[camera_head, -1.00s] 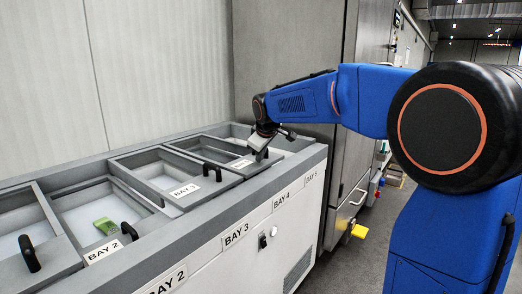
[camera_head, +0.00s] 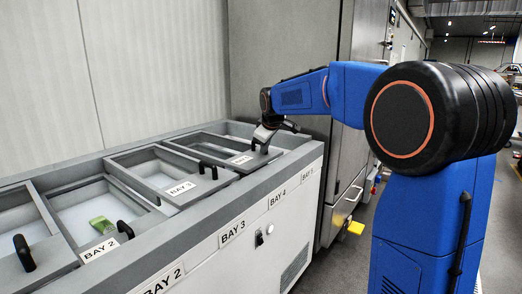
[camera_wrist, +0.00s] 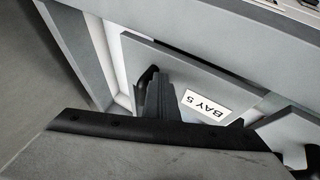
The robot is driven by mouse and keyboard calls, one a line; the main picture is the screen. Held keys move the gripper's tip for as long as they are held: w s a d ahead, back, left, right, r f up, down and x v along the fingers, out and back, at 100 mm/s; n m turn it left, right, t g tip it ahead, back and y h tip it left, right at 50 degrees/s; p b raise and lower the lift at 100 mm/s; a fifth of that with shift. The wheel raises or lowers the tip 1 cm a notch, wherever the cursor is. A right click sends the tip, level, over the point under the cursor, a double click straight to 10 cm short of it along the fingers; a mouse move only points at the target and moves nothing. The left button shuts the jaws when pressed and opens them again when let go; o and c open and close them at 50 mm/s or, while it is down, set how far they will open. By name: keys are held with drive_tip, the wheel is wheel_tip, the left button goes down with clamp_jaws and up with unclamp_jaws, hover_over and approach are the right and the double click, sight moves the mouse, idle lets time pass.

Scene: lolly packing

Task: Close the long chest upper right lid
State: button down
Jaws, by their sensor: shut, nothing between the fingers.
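The long chest (camera_head: 225,215) is grey and white, with several lids along its top. The far right lid, labelled BAY 5 in the wrist view (camera_wrist: 185,85), also shows in the head view (camera_head: 234,166). It has a black handle (camera_wrist: 146,76) at one end. My gripper (camera_head: 262,146) is shut and empty, low over the lid beside this handle. In the wrist view its dark fingers (camera_wrist: 155,98) stand close against the handle; contact is unclear. A narrow pale gap shows between the lid's end and the chest frame.
The BAY 3 lid (camera_head: 184,196) with its black handle lies to the left. A green packet (camera_head: 101,222) is in the BAY 2 compartment. A tall grey cabinet (camera_head: 285,60) stands just behind my gripper, and a pale wall runs behind the chest.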

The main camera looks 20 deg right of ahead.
drive_tip(key=w+d, duration=1.2)
drive_tip(key=d, duration=0.5)
drive_tip(key=shift+w, duration=0.2)
drive_tip(key=shift+d+r, duration=0.1)
drive_tip(key=shift+r, duration=0.05)
